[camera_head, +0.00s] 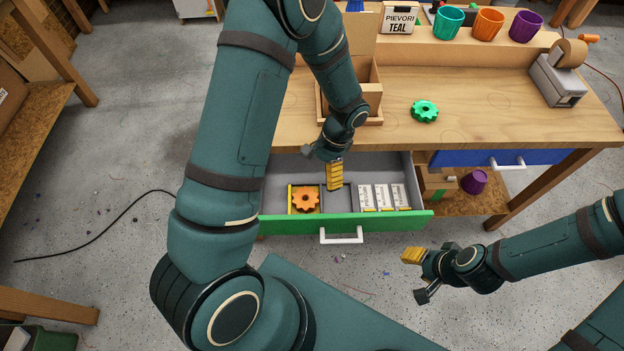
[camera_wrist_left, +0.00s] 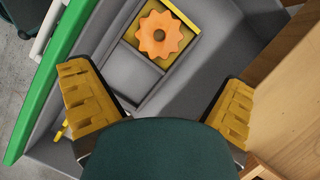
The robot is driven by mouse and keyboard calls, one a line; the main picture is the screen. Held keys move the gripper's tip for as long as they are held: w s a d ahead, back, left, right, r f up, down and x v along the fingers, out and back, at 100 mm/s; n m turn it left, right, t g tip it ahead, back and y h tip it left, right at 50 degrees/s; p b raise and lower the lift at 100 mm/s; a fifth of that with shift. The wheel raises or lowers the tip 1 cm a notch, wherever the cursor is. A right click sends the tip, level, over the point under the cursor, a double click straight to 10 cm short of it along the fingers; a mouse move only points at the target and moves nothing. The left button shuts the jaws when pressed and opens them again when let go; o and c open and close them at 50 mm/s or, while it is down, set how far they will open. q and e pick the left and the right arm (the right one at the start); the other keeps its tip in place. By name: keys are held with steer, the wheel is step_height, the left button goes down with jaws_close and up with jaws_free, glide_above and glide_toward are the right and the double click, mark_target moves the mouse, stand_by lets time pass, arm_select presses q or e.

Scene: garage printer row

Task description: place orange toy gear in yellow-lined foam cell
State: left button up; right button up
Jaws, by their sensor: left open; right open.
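The orange toy gear (camera_head: 305,199) lies in the yellow-lined foam cell (camera_head: 291,205) at the left of the open green-fronted drawer (camera_head: 280,227). In the left wrist view the orange gear (camera_wrist_left: 159,36) lies flat inside the yellow-edged cell (camera_wrist_left: 186,47). My left gripper (camera_head: 334,174) is over the drawer, right of the gear and apart from it. In its own wrist view the left gripper (camera_wrist_left: 160,105) has its yellow fingers wide apart with nothing between them. My right gripper (camera_head: 416,274) is in front of the drawer at the lower right, empty.
A wooden box (camera_head: 372,97) stands behind my left gripper. White labelled boxes (camera_head: 383,197) fill the drawer's right cell. A blue drawer (camera_head: 470,159) is shut. Three cups stand on the shelf behind.

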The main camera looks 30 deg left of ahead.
arm_select(q)
steer(key=shift+v, duration=1.15)
